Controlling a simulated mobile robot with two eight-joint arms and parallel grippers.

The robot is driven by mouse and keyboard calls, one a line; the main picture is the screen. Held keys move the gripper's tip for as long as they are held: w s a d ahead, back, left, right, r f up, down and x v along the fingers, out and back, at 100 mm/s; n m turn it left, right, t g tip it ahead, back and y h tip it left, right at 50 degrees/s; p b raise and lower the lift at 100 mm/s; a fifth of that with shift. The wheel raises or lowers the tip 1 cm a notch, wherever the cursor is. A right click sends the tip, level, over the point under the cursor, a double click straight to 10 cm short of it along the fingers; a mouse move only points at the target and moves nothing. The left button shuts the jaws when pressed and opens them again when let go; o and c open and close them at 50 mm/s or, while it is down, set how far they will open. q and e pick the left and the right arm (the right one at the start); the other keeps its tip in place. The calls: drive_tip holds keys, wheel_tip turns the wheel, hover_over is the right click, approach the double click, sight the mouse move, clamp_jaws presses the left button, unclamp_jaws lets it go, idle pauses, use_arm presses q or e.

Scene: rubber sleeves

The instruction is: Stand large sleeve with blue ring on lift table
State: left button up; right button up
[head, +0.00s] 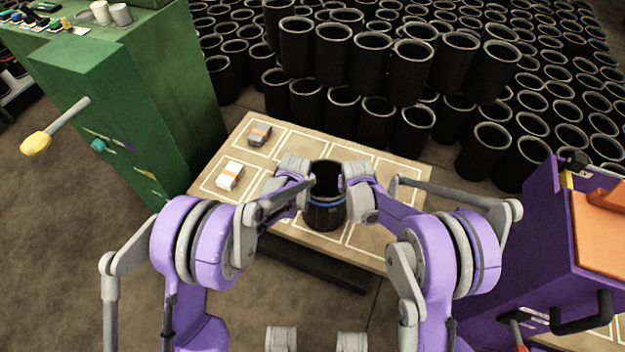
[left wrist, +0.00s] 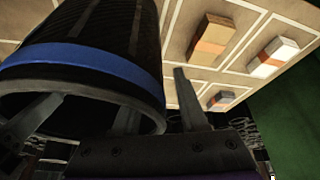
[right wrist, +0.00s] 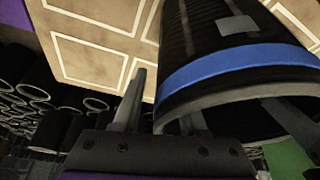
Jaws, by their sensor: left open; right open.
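The large black sleeve with the blue ring (head: 325,216) stands upright, apparently on the pale low table (head: 375,259), its open end up. The blue ring lies just below the upper rim and shows in the left wrist view (left wrist: 85,60) and right wrist view (right wrist: 240,62). My left gripper (head: 308,184) is open at the sleeve's left side. My right gripper (head: 346,186) is open at its right side. In each wrist view, one finger is outside the sleeve wall and one inside its mouth. Whether any finger touches is unclear.
A grey-orange box (head: 259,134) and a white box (head: 229,175) lie on the table's left part; a tan box (left wrist: 211,40) shows in the left wrist view. A green cabinet (head: 130,100) stands left, a purple unit (head: 540,240) right. Many plain black sleeves (head: 375,70) crowd behind.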

use_arm(q)
drive_tip(key=v, duration=1.2)
use_arm(e)
drive_tip(key=v, duration=1.2)
drive_tip(key=shift+a, duration=0.1)
use_arm(q)
drive_tip(key=shift+r, duration=0.1)
use_arm(e)
drive_tip(key=shift+r, duration=0.1)
